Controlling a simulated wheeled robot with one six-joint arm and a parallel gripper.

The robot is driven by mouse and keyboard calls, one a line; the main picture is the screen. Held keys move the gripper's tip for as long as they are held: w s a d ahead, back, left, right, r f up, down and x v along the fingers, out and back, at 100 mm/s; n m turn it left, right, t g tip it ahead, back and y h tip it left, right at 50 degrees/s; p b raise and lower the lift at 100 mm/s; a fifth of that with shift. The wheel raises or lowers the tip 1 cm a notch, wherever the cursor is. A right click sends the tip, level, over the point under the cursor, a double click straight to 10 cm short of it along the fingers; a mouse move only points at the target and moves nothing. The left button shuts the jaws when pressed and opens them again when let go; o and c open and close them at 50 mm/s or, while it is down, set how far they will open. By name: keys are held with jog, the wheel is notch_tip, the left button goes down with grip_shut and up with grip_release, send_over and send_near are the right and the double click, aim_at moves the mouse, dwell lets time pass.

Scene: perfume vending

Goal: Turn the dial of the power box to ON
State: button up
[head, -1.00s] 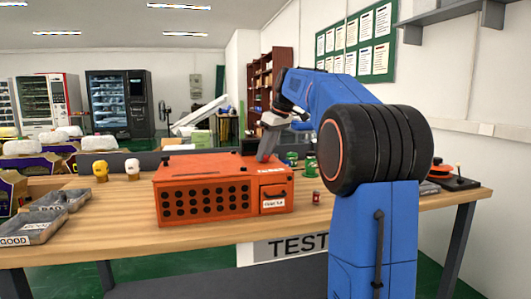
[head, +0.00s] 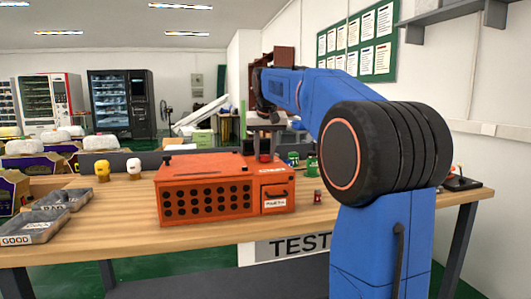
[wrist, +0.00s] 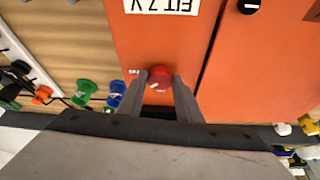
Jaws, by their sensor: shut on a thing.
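Small white lettering beside the dial is too small to read. My gripper (wrist: 160,88) points down from above, with one finger on each side of the dial, shut on it. In the head view, the dial (head: 265,157) shows at the box's back right, below my fingers.
A black knob (wrist: 249,6) sits farther along the orange top. Green spools (wrist: 85,91) and a blue one (wrist: 117,91) stand beside the box. Grey trays (head: 32,229) lie at the table's left. The table front (head: 130,235) is clear.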

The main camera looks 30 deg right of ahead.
jog(key=m, duration=0.1)
jog(key=m+h, duration=0.1)
jog(key=m, duration=0.1)
jog(key=shift+w+a+m+g, duration=0.2)
jog(key=shift+m+g, duration=0.1)
jog(key=shift+g, duration=0.1)
jog(key=shift+m+g+h, duration=0.5)
jog(key=shift+m+g, duration=0.1)
jog(key=shift+m, duration=1.2)
jog(key=shift+a, duration=0.1)
jog(key=o, duration=1)
jog(key=v, duration=1.7)
jog(key=shift+w+a+r, duration=0.1)
jog(key=shift+a, duration=0.05)
